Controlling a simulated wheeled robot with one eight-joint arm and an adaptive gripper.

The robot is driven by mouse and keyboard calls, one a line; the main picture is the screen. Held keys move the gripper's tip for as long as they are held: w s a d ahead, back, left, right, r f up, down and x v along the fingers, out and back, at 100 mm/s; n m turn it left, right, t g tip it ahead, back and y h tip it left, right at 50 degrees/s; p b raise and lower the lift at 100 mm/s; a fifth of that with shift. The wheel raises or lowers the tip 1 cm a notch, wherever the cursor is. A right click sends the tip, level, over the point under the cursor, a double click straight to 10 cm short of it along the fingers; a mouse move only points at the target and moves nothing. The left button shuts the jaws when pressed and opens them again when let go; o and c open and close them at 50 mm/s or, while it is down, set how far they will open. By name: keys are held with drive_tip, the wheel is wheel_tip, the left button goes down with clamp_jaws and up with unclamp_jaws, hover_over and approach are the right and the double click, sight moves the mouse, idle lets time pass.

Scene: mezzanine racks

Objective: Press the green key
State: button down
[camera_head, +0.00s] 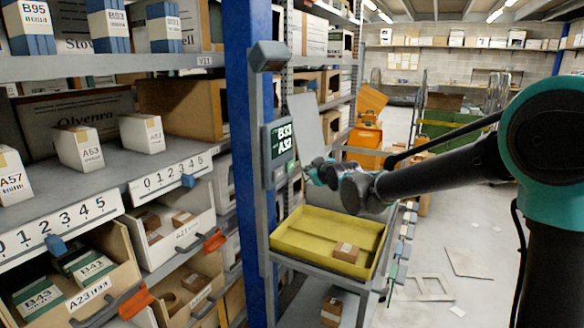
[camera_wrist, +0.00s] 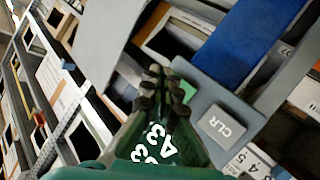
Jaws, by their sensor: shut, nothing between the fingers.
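The grey terminal (camera_head: 268,152) is fixed to the rack post, with a lit dark-green screen (camera_head: 281,140) reading B33 and A32. The green key (camera_head: 290,167) shows as a small green patch below the screen. In the wrist view the green key (camera_wrist: 188,91) is partly hidden by my fingers, and the grey CLR key (camera_wrist: 222,122) lies to its right. My gripper (camera_head: 309,172) is shut and empty, just right of the terminal's lower part. In the wrist view my gripper's fingertips (camera_wrist: 160,73) lie beside the green key; I cannot tell whether they touch it.
A yellow tray (camera_head: 283,243) holding a small carton (camera_head: 346,252) stands below my gripper. A blue upright (camera_head: 247,120) and shelves with boxes and bins fill the left. An orange machine (camera_head: 366,135) stands behind.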

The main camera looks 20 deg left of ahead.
sight(294, 167)
drive_tip(key=shift+w+a, duration=0.1)
drive_tip(key=shift+a, duration=1.35)
idle(0.4)
drive_tip(key=shift+a, duration=0.45)
drive_tip(key=shift+a, duration=0.45)
idle(0.7)
drive_tip(key=shift+d, duration=0.9)
drive_tip(key=shift+s+d, duration=0.2)
drive_tip(key=shift+d, duration=2.3)
